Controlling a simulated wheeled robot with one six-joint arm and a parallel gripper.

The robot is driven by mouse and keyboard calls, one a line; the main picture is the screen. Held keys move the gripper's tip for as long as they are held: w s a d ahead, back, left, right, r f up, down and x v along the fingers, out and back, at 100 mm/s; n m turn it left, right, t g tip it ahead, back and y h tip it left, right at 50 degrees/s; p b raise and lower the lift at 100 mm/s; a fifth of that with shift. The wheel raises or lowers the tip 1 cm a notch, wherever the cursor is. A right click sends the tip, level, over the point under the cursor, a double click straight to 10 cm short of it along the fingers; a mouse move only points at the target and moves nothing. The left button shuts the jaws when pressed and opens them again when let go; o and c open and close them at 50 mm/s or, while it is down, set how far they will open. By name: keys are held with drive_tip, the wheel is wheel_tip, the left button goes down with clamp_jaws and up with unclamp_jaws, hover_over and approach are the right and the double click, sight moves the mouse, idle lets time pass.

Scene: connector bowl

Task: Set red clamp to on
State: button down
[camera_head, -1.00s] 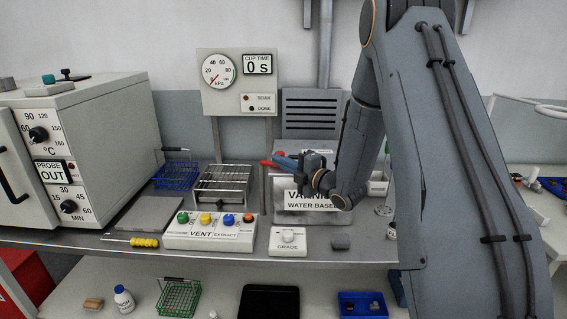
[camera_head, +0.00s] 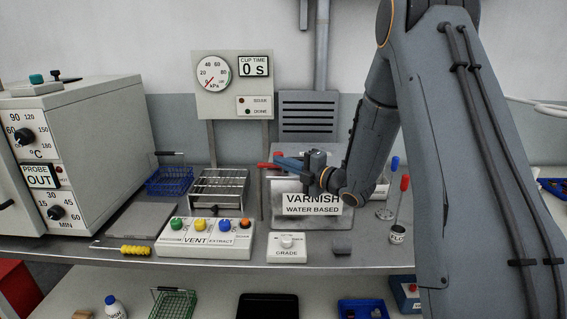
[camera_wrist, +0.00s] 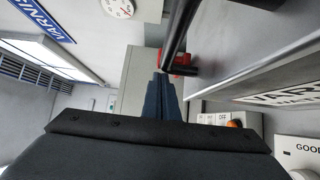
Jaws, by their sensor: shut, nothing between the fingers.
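In the wrist view a red part (camera_wrist: 183,59) sits beside a dark rod, just beyond my fingertips. My gripper (camera_head: 280,162) is shut and empty, its blue fingers pointing left at the clamp. They also show in the wrist view (camera_wrist: 163,84), close to the red part. I cannot tell whether they touch it.
The vent box (camera_head: 205,252) with coloured buttons and the grade box (camera_head: 287,258) stand in front. A wire rack (camera_head: 219,178) is left of the tank. A gauge panel (camera_head: 235,103) rises behind. Red- and blue-topped rods (camera_head: 404,184) stand right of the tank.

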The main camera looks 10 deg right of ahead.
drive_tip(key=s+a+b+v, duration=0.1)
drive_tip(key=a+b+v, duration=0.15)
drive_tip(key=v, duration=0.85)
drive_tip(key=w+a+r+n+g+h+p, duration=0.2)
drive_tip(key=a+n+g+h, duration=0.2)
drive_tip(key=a+n+h, duration=0.15)
drive_tip(key=s+r+n+g+h+p, duration=0.1)
drive_tip(key=s+r+n+h+p, duration=0.15)
drive_tip(key=r+n+h, duration=0.35)
drive_tip(key=shift+m, duration=0.65)
drive_tip(key=shift+w+d+f+b, duration=0.15)
drive_tip(key=shift+w+f+b, duration=0.65)
drive_tip(key=shift+w, duration=0.95)
drive_tip(key=shift+w+d+f+b, duration=0.15)
drive_tip(key=shift+w+f+b, duration=0.3)
drive_tip(key=shift+w+f, duration=0.95)
drive_tip(key=shift+w+d+f+b, duration=0.15)
drive_tip(key=shift+w+f+b, duration=0.45)
drive_tip(key=shift+w, duration=1.55)
drive_tip(key=shift+r, duration=0.1)
